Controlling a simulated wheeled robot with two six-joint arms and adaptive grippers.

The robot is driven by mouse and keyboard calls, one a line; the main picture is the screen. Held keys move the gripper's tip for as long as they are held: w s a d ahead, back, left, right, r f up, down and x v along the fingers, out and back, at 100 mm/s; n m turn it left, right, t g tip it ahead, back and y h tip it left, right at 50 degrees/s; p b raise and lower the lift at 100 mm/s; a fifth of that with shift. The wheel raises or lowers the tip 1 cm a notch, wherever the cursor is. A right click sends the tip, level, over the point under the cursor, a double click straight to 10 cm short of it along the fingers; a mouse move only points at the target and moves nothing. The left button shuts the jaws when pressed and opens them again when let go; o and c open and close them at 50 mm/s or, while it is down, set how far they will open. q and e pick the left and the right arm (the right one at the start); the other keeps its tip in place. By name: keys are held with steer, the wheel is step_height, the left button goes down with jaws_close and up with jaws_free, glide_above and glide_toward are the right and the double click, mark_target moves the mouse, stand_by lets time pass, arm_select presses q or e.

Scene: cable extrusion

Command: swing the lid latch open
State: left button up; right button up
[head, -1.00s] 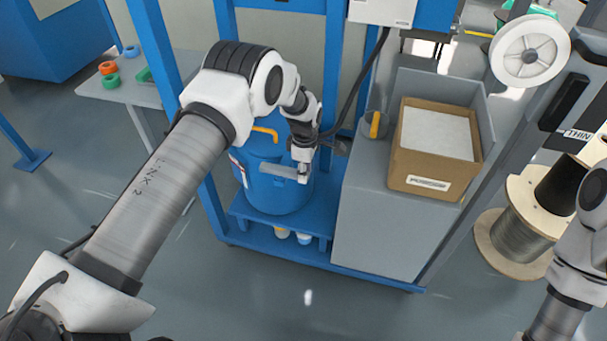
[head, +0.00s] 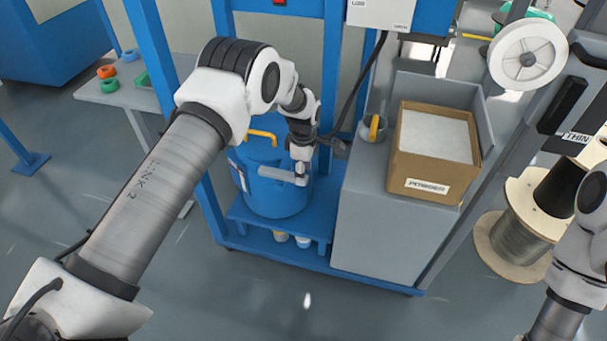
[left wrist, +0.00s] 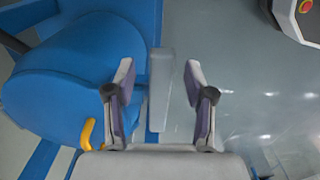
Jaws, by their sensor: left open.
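The lid latch (head: 278,174) is a flat grey bar at the front of the blue drum (head: 275,199). In the left wrist view the latch (left wrist: 160,88) stands upright in the picture, between the two fingers. My left gripper (left wrist: 160,82) is open, with a finger on each side of the bar and a visible gap to it on both sides. In the head view my left gripper (head: 300,170) is at the bar's right end and partly covers it. The blue lid (left wrist: 75,75) carries a yellow handle (left wrist: 87,133). My right gripper is out of view.
A blue frame (head: 215,205) surrounds the drum. A grey cabinet (head: 375,225) with an open cardboard box (head: 425,186) on top stands to its right. A black cable (head: 362,85) hangs behind my left gripper. The floor in front is clear.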

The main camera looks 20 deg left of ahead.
arm_select(q)
step_height(320, 180, up, 10)
steer(key=shift+r, duration=0.2)
steer(key=s+f+m+g+p, duration=0.2)
steer(key=s+f+p, duration=0.3)
steer(key=s, duration=0.9)
steer(key=s+f+m+g+p, duration=0.1)
steer(key=s+f+g+p, duration=0.2)
steer(key=s+f, duration=0.8)
steer(key=s+r+m+t, duration=0.2)
steer(key=s+m, duration=0.5)
steer(key=m, duration=0.1)
steer(key=s+r+m+t+p, duration=0.1)
steer(key=s+r+m+t, duration=0.2)
steer(key=s+m, duration=0.4)
steer(key=shift+s+a+r+m, duration=0.2)
steer(key=shift+s+m, duration=0.2)
steer(key=shift+m, duration=0.1)
